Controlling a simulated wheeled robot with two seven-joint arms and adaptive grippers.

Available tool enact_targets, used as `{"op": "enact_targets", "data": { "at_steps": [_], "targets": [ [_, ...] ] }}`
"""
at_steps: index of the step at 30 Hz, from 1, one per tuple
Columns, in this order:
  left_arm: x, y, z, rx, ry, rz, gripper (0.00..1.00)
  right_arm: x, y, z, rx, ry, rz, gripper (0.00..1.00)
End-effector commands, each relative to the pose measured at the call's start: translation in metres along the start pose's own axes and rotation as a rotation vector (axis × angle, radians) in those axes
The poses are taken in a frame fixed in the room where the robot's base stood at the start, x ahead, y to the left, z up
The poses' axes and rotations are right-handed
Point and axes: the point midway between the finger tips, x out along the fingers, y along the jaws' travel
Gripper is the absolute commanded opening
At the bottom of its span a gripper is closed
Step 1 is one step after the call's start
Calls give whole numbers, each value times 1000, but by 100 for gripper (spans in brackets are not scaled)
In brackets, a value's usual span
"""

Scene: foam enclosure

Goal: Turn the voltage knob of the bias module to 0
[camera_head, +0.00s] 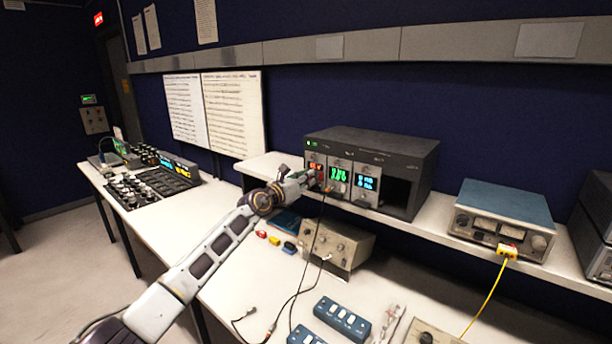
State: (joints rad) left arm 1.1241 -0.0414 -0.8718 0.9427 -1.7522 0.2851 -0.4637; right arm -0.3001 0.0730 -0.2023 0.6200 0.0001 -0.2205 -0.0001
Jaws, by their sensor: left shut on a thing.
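A dark module crate (396,147) stands on the raised shelf and holds several front-panel modules on its left side. The left module (314,158) has a red display, the middle one (340,171) a green display, and the right one (366,182) a blue display. The labels are too small to read, so I cannot tell by label which is the bias module. My left gripper (315,180) is at the lower front of the left and middle modules, shut on a small knob there. The gripper mostly hides the knob, and its setting cannot be read. My right gripper is not in view.
A dark cable hangs from the crate front past a beige instrument (335,246) below the shelf. A blue-topped instrument (503,214) with a yellow cable stands right. Blue switch boxes (342,318) lie on the bench (238,290). A mixing console (150,180) is far left.

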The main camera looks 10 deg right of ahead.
Motion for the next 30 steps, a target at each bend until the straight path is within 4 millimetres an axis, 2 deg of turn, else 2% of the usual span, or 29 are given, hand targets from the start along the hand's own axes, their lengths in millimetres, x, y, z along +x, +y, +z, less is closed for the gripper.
{"op": "enact_targets", "data": {
  "at_steps": [12,24,25,27,30],
  "targets": [
    [0,0,2,-129,4,0,0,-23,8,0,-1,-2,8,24],
    [0,1,0,-146,3,0,0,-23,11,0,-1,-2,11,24],
    [0,1,0,-146,3,0,14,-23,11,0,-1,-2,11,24],
    [0,1,0,-145,3,0,23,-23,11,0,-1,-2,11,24],
    [0,1,0,-145,3,0,24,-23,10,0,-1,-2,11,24]
  ]
}}
